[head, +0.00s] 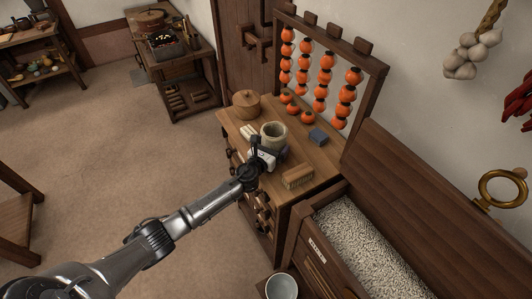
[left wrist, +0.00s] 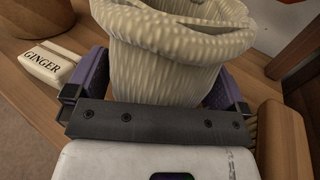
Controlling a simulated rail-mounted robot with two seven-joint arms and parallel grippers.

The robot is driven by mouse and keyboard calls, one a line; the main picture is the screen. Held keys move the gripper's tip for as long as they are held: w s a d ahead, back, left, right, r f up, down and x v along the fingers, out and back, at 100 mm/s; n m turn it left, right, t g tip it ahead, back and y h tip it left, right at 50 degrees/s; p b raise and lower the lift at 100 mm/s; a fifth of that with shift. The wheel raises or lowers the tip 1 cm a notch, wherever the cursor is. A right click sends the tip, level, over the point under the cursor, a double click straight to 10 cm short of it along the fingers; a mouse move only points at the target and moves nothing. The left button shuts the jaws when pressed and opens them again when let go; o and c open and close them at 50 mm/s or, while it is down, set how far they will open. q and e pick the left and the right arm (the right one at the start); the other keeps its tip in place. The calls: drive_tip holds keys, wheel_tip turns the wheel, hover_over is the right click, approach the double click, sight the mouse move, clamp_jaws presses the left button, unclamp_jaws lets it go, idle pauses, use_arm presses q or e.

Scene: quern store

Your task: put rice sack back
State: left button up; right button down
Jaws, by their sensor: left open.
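The rice sack (head: 273,130) is a small cream cloth sack with a rolled open top. It stands upright on the wooden cabinet top (head: 318,168). My left gripper (head: 263,155) reaches in at the near side of the sack. In the left wrist view the sack (left wrist: 165,60) stands between the spread purple-padded fingers of the gripper (left wrist: 162,88). The gripper is open, with one finger on each side of the sack's lower part. Whether the pads touch the cloth cannot be told. My right gripper is not in view.
A lidded round box (head: 246,104), a brush (head: 298,177) and a dark blue block (head: 318,137) stand around the sack. A block marked GINGER (left wrist: 48,66) lies beside it. Persimmons hang on a rack (head: 378,85) behind. An open grain chest (head: 365,250) stands at right.

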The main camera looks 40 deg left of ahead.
use_arm(q)
drive_tip(key=s+d+f+n+g+h, duration=0.1)
drive_tip(key=s+d+n+g, duration=0.3)
drive_tip(key=s+n, duration=0.6)
drive_tip(key=s+d+f+n+g+h+p, duration=0.1)
drive_tip(key=s+d+f+n+g, duration=0.2)
drive_tip(key=s, duration=1.6)
drive_tip(key=s+d+f+n+g+h, duration=0.1)
drive_tip(key=s+d+n+g, duration=0.6)
drive_tip(key=n, duration=1.2)
drive_tip(key=s+d+f, duration=0.1)
drive_tip(key=s+d, duration=0.3)
drive_tip(key=s, duration=0.3)
drive_tip(key=shift+s+d+f+h, duration=0.15)
drive_tip(key=shift+d+f+h, duration=0.1)
drive_tip(key=shift+h, duration=0.05)
